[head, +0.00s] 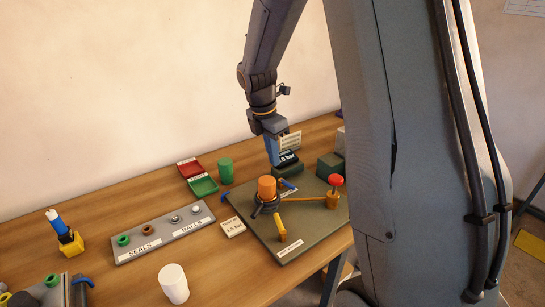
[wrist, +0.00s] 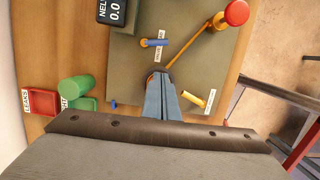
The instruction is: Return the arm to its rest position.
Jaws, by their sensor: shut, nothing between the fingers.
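My gripper (head: 274,163) points down over the back part of the green-grey plate in the head view, close to a small dark display box (head: 287,159). Its blue-grey fingers are together and empty. In the wrist view the closed fingers (wrist: 161,76) reach over the plate (wrist: 185,70), which carries a blue handle, a yellow handle and a red knob. The fingers hide part of what lies below them. My arm is extended down over the table.
The plate (head: 317,225) bears an orange cylinder (head: 266,187) and a red knob (head: 335,180). A green cylinder (head: 225,170), red and green trays, a seals and balls rack (head: 170,238) and a white cup (head: 173,284) stand to the left.

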